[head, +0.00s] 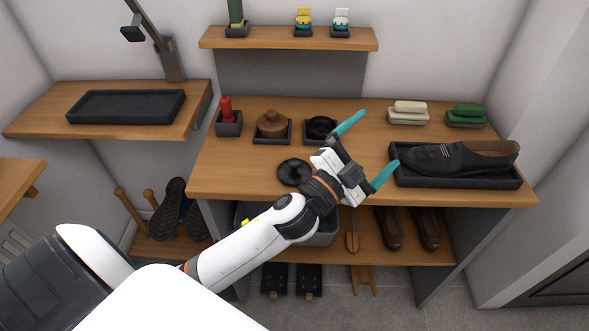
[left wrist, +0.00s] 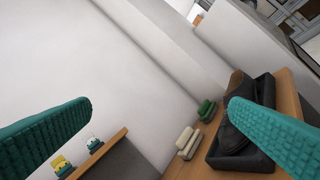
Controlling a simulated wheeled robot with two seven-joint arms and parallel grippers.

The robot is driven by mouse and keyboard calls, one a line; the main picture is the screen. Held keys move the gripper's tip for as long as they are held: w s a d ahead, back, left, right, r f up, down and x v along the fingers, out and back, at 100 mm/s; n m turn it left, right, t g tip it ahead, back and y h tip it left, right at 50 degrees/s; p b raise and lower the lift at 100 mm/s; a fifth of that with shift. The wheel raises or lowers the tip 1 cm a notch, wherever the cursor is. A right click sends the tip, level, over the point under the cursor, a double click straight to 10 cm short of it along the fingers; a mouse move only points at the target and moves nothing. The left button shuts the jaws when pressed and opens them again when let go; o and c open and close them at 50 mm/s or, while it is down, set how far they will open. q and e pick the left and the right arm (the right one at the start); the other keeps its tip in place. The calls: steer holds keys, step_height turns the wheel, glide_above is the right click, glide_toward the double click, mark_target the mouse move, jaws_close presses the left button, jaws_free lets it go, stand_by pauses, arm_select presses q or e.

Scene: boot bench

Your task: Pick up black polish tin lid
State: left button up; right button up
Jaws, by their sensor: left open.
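A round black lid with a small raised knob (head: 295,172) lies on the wooden bench top, left of my left gripper. A black open tin (head: 320,127) sits in a small dark tray behind it. My left gripper (head: 381,138) is open and empty above the bench, its teal fingers pointing right and away from the lid. In the left wrist view, its spread fingers (left wrist: 160,105) face the wall and the bench's right end; the lid does not show there. My right gripper is not in view.
A black shoe (head: 460,157) lies in a dark tray at the bench's right; it also shows in the left wrist view (left wrist: 238,140). Brushes (head: 408,112) are at the back right.

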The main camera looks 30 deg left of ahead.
arm_select(q)
steer(key=d+r+m+g+h, duration=0.5)
steer(key=d+m+h, duration=0.2)
steer(key=m+h, duration=0.5)
steer(key=m+g+y, duration=1.3)
steer(key=g+y, duration=0.2)
steer(key=y, duration=0.2)
glide_above(294, 162)
step_height(294, 162, down, 9)
steer(key=f, duration=0.1)
steer(key=f+p, duration=0.1)
steer(key=f, duration=0.3)
steer(key=shift+w+a+f, duration=0.15)
steer(key=shift+w+f, duration=0.1)
steer(key=shift+w, duration=0.05)
steer(key=shift+f+p, duration=0.3)
steer(key=shift+f, duration=0.35)
steer(key=f, duration=0.1)
steer(key=f+p, duration=0.1)
steer(key=f, duration=0.2)
steer(key=shift+s+f+p, duration=0.15)
steer(key=shift+s+p, duration=0.1)
steer(key=shift+p, duration=0.1)
steer(key=shift+f, duration=0.4)
steer(key=shift+w, duration=0.1)
steer(key=c, duration=0.9)
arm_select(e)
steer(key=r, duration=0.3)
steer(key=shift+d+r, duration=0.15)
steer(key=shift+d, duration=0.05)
